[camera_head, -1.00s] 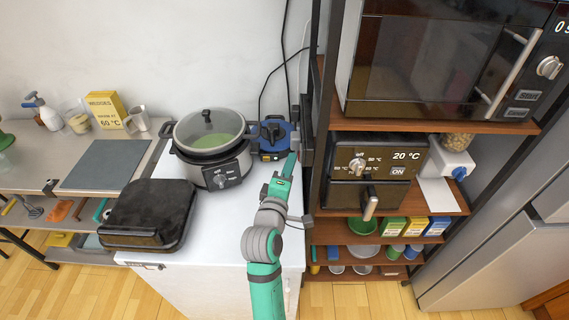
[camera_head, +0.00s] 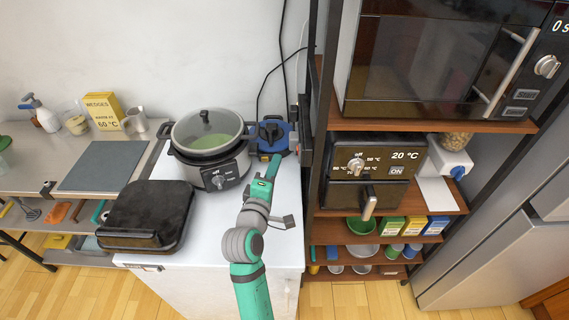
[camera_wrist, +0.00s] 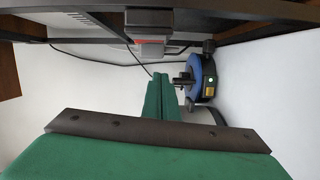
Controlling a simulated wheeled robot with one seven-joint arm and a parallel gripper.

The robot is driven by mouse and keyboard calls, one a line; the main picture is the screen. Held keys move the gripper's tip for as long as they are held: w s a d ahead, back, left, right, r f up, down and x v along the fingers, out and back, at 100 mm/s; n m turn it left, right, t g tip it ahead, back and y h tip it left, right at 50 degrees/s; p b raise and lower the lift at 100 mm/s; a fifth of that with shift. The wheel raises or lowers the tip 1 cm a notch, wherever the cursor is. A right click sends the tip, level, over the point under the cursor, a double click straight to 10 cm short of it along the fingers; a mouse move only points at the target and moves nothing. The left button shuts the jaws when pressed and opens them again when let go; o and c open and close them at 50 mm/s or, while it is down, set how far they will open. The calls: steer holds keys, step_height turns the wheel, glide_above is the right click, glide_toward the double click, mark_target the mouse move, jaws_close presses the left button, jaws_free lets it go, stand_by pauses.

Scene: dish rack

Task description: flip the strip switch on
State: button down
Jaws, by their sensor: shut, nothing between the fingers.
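My gripper (camera_head: 273,164) is shut and empty. It is over the white counter, left of the shelf post and in front of the blue appliance. Its green fingers (camera_wrist: 162,100) lie together in the wrist view. A grey strip-like block (camera_head: 306,125) is on the shelf post, right of and apart from my gripper. In the wrist view a grey block with a red part (camera_wrist: 150,22) sits at the top, apart from the fingertips. It looks like the strip and its switch, but I cannot tell the switch's position.
The blue appliance (camera_head: 272,135) shows a small green light in the wrist view (camera_wrist: 208,78). A pot (camera_head: 208,145) and a black grill (camera_head: 148,215) stand on the white counter. An oven (camera_head: 375,165) and microwave (camera_head: 440,60) fill the right shelves. Cords hang behind.

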steer(key=v, duration=1)
steer(key=shift+f, duration=0.3)
steer(key=shift+s+d, duration=0.1)
